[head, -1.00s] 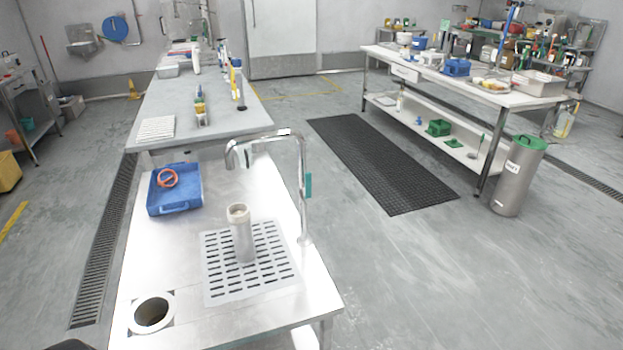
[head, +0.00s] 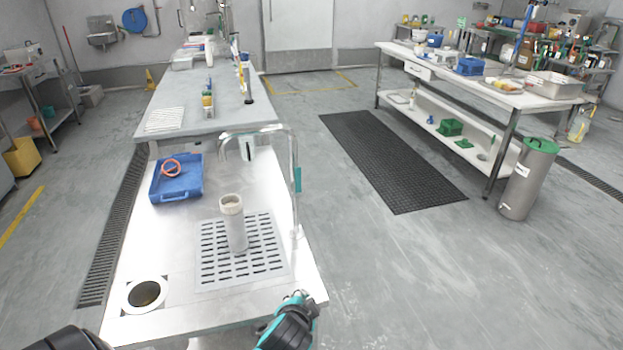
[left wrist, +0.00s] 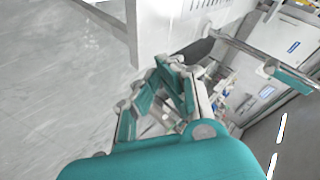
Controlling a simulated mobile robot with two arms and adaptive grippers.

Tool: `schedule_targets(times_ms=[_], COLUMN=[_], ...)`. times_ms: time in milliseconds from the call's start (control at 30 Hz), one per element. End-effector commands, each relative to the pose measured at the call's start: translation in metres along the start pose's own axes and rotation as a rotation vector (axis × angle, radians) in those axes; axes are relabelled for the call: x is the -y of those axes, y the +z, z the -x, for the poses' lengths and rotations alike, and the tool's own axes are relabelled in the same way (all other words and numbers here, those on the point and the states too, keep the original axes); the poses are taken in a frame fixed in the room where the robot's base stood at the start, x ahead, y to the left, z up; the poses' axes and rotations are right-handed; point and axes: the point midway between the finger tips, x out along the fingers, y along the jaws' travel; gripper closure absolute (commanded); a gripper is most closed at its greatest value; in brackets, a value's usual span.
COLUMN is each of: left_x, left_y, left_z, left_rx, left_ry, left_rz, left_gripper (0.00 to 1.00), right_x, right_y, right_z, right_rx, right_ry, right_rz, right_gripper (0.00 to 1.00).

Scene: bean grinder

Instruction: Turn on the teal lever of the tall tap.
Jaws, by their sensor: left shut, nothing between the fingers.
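The tall tap (head: 293,150) is a chrome gooseneck at the right edge of the steel sink bench. Its teal lever (head: 298,180) hangs on the right side of the upright pipe, partway up. In the left wrist view, a teal lever (left wrist: 291,78) shows at the upper right. My left gripper (head: 298,297) is at the bottom of the head view, by the bench's front right corner. It is nearer me than the tap and apart from the lever. Its teal fingers (left wrist: 178,75) are shut and empty. My right gripper is not in view.
A perforated drain plate (head: 210,275) with a grey cylinder (head: 234,228) on it is left of the tap. A blue tray (head: 177,186) with an orange ring lies behind. A round hole (head: 145,294) is at the front left.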

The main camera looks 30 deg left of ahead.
Motion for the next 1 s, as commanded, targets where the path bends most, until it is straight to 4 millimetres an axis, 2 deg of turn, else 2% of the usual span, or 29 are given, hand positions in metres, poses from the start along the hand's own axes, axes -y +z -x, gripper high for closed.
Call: schedule_targets(times_ms=[33, 200, 300, 400, 500, 667, 1000], left_x=[0.020, 0.087, 0.125, 0.151, 0.164, 0.176, 0.212], left_y=[-0.018, -0.081, -0.120, -0.152, -0.168, -0.177, -0.200], left_z=[-0.009, -0.029, -0.033, -0.033, -0.032, -0.042, -0.093], left_rx=[-0.033, -0.125, -0.160, -0.178, -0.183, -0.183, -0.181], left_ry=[-0.073, -0.339, -0.498, -0.623, -0.683, -0.701, -0.698], left_rz=[-0.047, -0.260, -0.403, -0.526, -0.591, -0.610, -0.606], left_gripper=[1.00, 1.00, 1.00, 1.00, 1.00, 1.00, 1.00], right_x=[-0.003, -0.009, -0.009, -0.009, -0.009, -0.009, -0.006], right_y=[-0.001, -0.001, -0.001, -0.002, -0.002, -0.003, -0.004], right_z=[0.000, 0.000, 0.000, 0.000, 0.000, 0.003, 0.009], right_rx=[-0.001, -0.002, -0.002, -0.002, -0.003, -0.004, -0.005], right_ry=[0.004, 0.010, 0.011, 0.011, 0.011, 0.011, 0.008], right_rz=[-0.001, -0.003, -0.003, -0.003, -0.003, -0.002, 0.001], right_gripper=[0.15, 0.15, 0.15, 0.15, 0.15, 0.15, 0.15])
